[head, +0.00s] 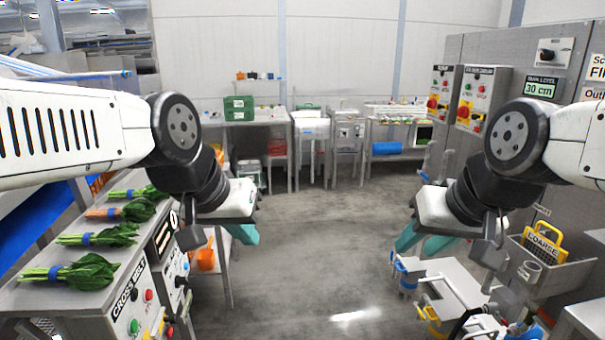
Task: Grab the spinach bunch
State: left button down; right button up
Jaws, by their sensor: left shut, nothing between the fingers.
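Several bunches of leafy greens lie in a row on the metal belt top (30,297) at the left, each with a blue band. The nearest bunch (85,272) has green stems and dark leaves, as does the one behind it (105,235). A third (138,210) has orange-red stems, and a green one (147,192) lies farthest back. I cannot tell for certain which are spinach. My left gripper (243,234) is shut and empty, to the right of the belt and apart from the greens. My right gripper (418,246) is open and empty at the right.
A control box marked CROSS BELT (130,300) stands at the belt's right side. An orange container (206,256) hangs beyond it. A metal bench with blue clamps (455,285) and a basket (550,270) are at the right. The middle floor (310,250) is clear.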

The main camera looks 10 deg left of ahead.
aim_at(93, 271)
jog(key=u, duration=0.5)
jog(key=j+u, duration=0.1)
jog(key=u, duration=0.4)
jog(key=i+u, duration=0.1)
jog(key=u, duration=0.85)
